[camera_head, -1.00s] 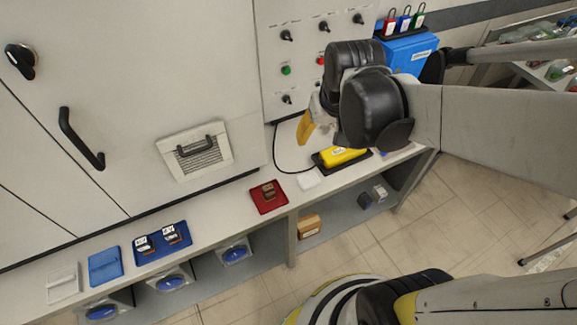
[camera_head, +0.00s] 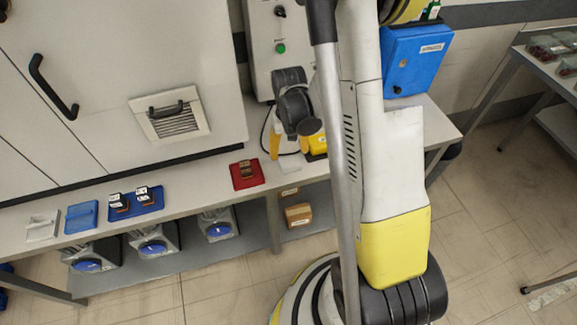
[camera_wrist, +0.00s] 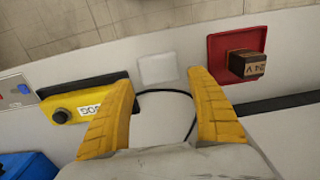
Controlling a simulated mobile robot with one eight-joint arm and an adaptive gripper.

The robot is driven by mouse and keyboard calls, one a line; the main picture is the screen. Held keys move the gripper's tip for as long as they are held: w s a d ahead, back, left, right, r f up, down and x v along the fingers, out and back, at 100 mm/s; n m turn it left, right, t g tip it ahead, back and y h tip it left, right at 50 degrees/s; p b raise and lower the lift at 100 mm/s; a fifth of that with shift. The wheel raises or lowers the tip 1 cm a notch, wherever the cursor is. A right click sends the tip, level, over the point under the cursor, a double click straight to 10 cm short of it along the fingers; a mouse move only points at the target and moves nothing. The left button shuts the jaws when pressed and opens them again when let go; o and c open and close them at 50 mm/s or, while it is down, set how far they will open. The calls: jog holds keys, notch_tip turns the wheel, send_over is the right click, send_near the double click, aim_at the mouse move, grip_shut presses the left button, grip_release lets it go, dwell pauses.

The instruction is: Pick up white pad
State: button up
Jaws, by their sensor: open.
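The white pad (camera_wrist: 158,68) is a small, pale, flat square lying on the light bench top in the wrist view. It sits just beyond and between my yellow fingertips, with no finger touching it. My gripper (camera_wrist: 160,76) is open and empty, its two fingers spread wider than the pad. In the head view my gripper (camera_head: 289,151) points down over the bench between the red tray and the yellow box. The pad is hard to make out there, close by the fingers.
A red tray (camera_wrist: 218,45) with a dark labelled block (camera_wrist: 247,66) lies right of the pad. A yellow box (camera_wrist: 88,97) on a black base lies left. A black cable (camera_wrist: 172,91) curves between the fingers. A blue wall box (camera_head: 415,60) stands behind.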

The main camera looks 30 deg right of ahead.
aim_at(290, 161)
notch_tip(290, 161, down, 6)
jog(key=b, duration=0.3)
jog(key=shift+s+f, duration=0.15)
jog(key=c, duration=0.5)
jog(key=shift+r, duration=0.25)
jog(key=shift+r, duration=0.3)
notch_tip(290, 161, up, 4)
jog(key=p, duration=0.2)
jog(key=shift+s+d+p, duration=0.1)
jog(key=shift+s+p, duration=0.05)
jog(key=shift+p, duration=0.25)
jog(key=s+d+r+p, duration=0.3)
jog(key=s+r, duration=0.3)
jog(key=s, duration=0.5)
jog(key=shift+d+p, duration=0.25)
jog(key=shift+p, duration=0.05)
jog(key=shift+w, duration=0.1)
jog(key=shift+c, duration=0.3)
